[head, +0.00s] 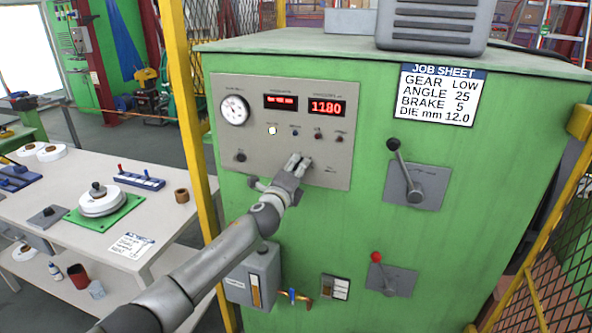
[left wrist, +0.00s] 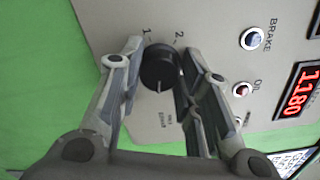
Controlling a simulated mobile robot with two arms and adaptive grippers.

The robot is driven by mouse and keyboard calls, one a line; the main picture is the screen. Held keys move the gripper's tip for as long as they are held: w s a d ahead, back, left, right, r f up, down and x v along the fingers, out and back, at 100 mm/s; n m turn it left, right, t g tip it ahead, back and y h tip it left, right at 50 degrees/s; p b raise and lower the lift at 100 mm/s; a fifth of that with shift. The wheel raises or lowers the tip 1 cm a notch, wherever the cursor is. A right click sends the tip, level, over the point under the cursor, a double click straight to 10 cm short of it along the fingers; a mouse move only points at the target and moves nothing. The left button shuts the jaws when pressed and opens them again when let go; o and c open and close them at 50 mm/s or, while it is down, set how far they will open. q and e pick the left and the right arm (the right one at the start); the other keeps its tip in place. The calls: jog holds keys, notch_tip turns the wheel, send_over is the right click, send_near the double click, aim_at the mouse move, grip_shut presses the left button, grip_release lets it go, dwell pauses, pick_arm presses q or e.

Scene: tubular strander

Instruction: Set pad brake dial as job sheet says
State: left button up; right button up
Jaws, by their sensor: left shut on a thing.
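The job sheet (head: 437,95) on the green cabinet reads gear low, angle 25, brake 5, die 12.0 mm. The pad brake dial is a round black knob (left wrist: 158,66) on the grey control panel (head: 225,138), with marks 1 and 2 beside it. A pale line shows on the knob; its exact setting is hard to tell. My left gripper (head: 298,164) reaches the lower part of the panel and hides the dial in the head view. In the left wrist view my left gripper (left wrist: 160,64) has its fingers around the knob, shut on it. My right gripper is not in view.
A round gauge (head: 234,109) and a red 1180 display (head: 327,107) sit above the gripper. A black-knobbed lever (head: 404,170) and a red-knobbed lever (head: 388,274) stick out to the right. A yellow post (head: 187,120) and a worktable (head: 150,220) stand left.

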pick_arm(q)
jog(key=o, duration=1)
jog(key=shift+s, duration=0.15)
jog(key=shift+v, duration=5.9)
